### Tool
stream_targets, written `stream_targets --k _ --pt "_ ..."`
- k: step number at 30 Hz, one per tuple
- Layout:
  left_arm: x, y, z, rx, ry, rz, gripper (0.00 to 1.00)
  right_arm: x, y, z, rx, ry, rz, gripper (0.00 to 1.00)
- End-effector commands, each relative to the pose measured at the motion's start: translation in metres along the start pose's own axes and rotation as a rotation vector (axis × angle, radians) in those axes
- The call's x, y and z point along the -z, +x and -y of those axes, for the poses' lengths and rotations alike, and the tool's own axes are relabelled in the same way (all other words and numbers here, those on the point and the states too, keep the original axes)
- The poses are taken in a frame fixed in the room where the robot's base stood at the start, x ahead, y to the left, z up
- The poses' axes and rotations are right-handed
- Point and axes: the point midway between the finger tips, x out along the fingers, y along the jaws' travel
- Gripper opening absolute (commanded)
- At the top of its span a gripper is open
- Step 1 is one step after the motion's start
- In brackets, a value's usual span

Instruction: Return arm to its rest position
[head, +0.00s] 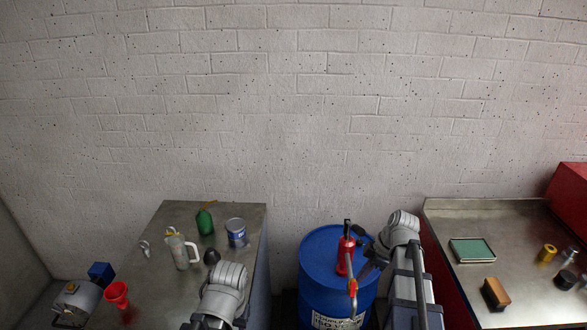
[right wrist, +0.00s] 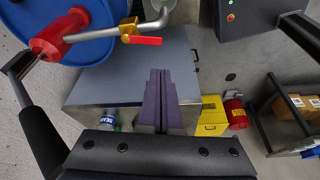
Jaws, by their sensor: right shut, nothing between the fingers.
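My right gripper (right wrist: 160,76) is shut and empty in the right wrist view, its two dark fingers pressed together. In the head view my right arm (head: 404,262) rises at the right of the blue drum (head: 318,262), with its wrist end close to the drum; the fingertips are hard to make out there. My left arm (head: 224,288) shows at the bottom, in front of the left table; its gripper is not visible.
A red pump (head: 345,256) with a spout and red lever stands on the drum. The left metal table (head: 180,212) holds a green bottle (head: 204,222), a jug (head: 178,250) and a can (head: 236,232). The right table (head: 500,252) holds several small items. A yellow box (right wrist: 211,115) shows in the wrist view.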

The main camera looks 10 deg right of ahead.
Motion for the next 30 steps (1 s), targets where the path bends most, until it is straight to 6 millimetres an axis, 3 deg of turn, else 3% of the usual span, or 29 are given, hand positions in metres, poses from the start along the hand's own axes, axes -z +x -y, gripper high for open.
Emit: stream_targets --k 5,9,15,22,30 --pt "0.000 0.007 -0.001 0.000 0.000 0.000 0.50 0.034 0.023 0.027 0.034 0.085 0.056 0.00" --pt "0.001 0.015 -0.001 0.000 -0.001 0.000 0.50 0.077 0.051 0.069 0.050 0.236 0.157 0.00" --pt "0.002 0.025 -0.002 0.000 -0.001 0.000 0.50 0.123 0.082 0.134 -0.006 0.463 0.300 0.00" --pt "0.002 0.034 -0.003 0.000 -0.001 0.000 0.50 0.151 0.101 0.191 -0.129 0.665 0.389 0.00" --pt "0.002 0.036 -0.004 0.000 -0.001 0.000 0.50 0.160 0.106 0.212 -0.200 0.760 0.410 0.00"
